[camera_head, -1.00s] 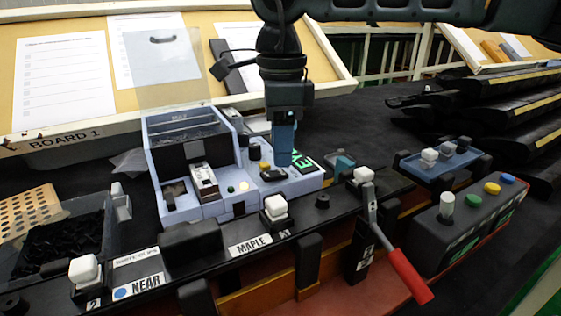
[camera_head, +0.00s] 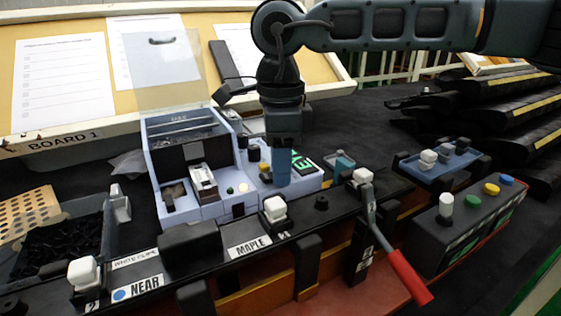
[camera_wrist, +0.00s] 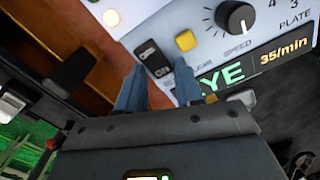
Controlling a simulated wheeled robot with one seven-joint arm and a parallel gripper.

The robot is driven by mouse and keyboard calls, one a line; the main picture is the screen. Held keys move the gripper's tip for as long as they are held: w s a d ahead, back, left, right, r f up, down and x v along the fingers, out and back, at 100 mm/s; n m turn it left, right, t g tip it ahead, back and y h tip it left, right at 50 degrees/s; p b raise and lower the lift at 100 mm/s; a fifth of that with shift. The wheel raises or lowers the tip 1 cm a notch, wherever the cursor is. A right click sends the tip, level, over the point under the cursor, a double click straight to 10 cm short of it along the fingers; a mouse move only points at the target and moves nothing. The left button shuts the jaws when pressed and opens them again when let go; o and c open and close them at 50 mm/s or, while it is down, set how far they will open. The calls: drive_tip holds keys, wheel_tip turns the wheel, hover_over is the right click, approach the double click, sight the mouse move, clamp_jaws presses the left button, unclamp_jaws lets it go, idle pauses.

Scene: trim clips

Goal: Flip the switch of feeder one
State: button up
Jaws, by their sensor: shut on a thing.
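The light blue feeder (camera_head: 215,209) stands behind the black rail in the head view, with a clear part bin and a control panel at its right. My gripper (camera_head: 283,183) points down at this panel, its blue fingers low over it and hiding part of it. In the wrist view my fingers (camera_wrist: 160,66) stand a little apart at a black rocker switch (camera_wrist: 152,56), which shows between and just past their tips. A yellow button (camera_wrist: 186,40) and the speed knob (camera_wrist: 237,18) sit beside it. The exact contact is hard to see.
The black rail (camera_head: 200,264) with white-topped knobs runs along the front. A red-handled lever (camera_head: 408,276) sticks out at the right. A grey button box (camera_head: 470,215) stands farther right. The green display (camera_wrist: 232,72) is close to my right finger in the wrist view.

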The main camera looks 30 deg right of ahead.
sight(264, 177)
drive_tip(key=shift+a+h+b, duration=0.3)
drive_tip(key=shift+h+b, duration=0.5)
drive_tip(key=shift+b, duration=0.05)
drive_tip(key=shift+a+r+h+b, duration=0.1)
drive_tip(key=shift+h+b, duration=0.35)
drive_tip(key=shift+h, duration=0.45)
drive_tip(key=o, duration=0.7)
drive_tip(key=shift+r, duration=0.1)
drive_tip(key=v, duration=0.7)
drive_tip(key=shift+a+r, duration=0.2)
drive_tip(key=shift+r, duration=0.15)
drive_tip(key=shift+p, duration=0.3)
